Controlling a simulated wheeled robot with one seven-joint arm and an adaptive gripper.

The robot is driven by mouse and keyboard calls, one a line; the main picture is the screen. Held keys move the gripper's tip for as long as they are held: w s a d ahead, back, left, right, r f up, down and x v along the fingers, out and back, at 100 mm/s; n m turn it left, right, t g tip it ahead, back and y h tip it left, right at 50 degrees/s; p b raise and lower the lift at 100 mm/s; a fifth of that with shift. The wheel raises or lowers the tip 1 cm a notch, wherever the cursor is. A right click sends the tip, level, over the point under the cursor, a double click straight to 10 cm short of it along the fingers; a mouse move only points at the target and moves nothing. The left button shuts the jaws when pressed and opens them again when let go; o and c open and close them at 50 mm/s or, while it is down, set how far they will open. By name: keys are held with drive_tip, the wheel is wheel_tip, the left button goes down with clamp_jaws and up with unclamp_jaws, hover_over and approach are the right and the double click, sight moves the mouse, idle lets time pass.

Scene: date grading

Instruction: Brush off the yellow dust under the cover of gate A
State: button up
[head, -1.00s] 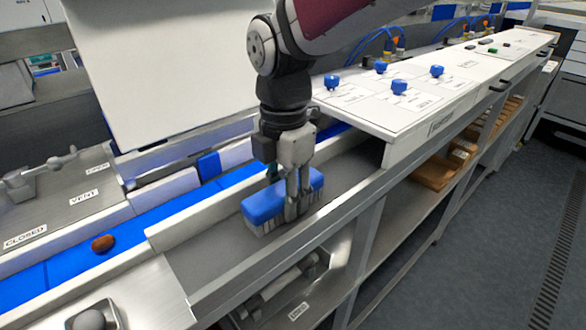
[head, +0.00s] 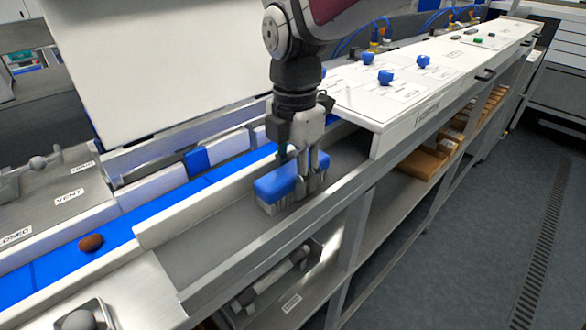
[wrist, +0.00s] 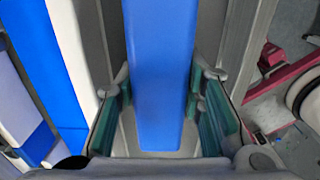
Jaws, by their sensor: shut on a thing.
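My gripper (head: 309,185) is shut on a blue-backed brush (head: 276,184) with pale bristles pointing down. In the wrist view the brush's blue back (wrist: 160,75) runs between the two green-padded fingers. The brush is low inside the grey trough (head: 205,250), beside the blue belt; whether the bristles touch its floor is unclear. A large white panel (head: 165,55) stands tilted up behind the belt; I cannot tell whether it is the cover of gate A. I see no yellow dust in either view.
A brown date (head: 90,243) lies on the blue belt (head: 130,229). A white console (head: 400,95) with blue knobs borders the trough's far end. A metal panel with labels, including VENT, lies at left. Floor at right is clear.

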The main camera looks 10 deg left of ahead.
sight(270, 182)
drive_tip(key=shift+s+a+r+p, duration=0.1)
drive_tip(key=shift+s+a+p, duration=0.25)
drive_tip(key=shift+s+a, duration=0.65)
drive_tip(key=shift+s+a+p, duration=0.35)
drive_tip(key=shift+s+a, duration=0.4)
drive_tip(key=shift+s, duration=0.35)
drive_tip(key=shift+s+a+f+p, duration=0.1)
drive_tip(key=shift+s+a+p, duration=0.1)
drive_tip(key=shift+s+a, duration=0.8)
drive_tip(key=shift+s+a+f+p, duration=0.1)
drive_tip(key=shift+s+a+p, duration=0.05)
drive_tip(key=shift+s+a, duration=0.8)
drive_tip(key=shift+s+d, duration=0.15)
drive_tip(key=shift+d, duration=0.05)
wheel_tip(270, 182, up, 12)
drive_tip(key=p, duration=0.4)
